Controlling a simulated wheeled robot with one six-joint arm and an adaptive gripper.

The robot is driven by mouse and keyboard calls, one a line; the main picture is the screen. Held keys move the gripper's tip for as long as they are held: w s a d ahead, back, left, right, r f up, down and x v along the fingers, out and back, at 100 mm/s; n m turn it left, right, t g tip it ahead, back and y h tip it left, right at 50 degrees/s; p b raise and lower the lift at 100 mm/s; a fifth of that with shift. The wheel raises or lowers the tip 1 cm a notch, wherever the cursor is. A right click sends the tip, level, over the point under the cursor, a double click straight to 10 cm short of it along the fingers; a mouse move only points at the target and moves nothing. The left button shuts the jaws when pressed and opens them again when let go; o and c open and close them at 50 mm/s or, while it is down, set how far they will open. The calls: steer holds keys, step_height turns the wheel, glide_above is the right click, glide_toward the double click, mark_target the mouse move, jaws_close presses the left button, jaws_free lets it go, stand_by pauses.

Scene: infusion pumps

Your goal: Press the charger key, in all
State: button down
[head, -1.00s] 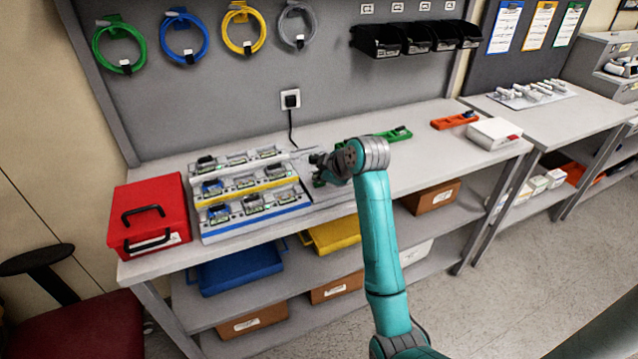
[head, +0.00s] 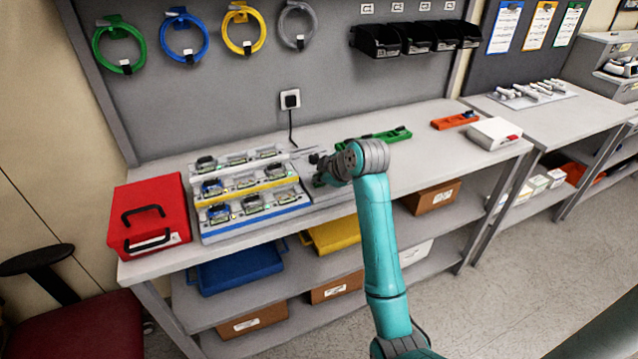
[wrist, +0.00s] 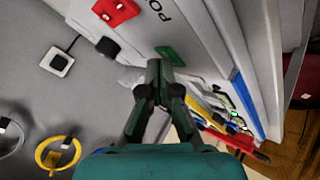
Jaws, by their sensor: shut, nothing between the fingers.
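The tiered charger rack (head: 294,213) stands on the bench, with several small devices on its white, yellow and blue-edged steps. My gripper (head: 313,158) is at the rack's right end in the head view, partly hidden by my own wrist. In the wrist view my gripper (wrist: 158,68) is shut and empty. A green key (wrist: 171,55) lies just beyond its fingertips on a pale panel with dark lettering, partly cut off. I cannot tell whether the tips touch it. A red piece (wrist: 115,12) and a black knob (wrist: 107,46) are farther left.
A red case (head: 150,215) stands left of the rack. A wall socket (head: 290,99) with a black cable is behind. Green (head: 392,136) and orange (head: 455,121) trays and a white box (head: 495,133) lie to the right. The bench between has free room.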

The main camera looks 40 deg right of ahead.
mark_target(320, 185)
stand_by(0.4)
steer(key=shift+r, duration=0.75)
steer(key=shift+r, duration=2.5)
steer(key=shift+s, duration=0.1)
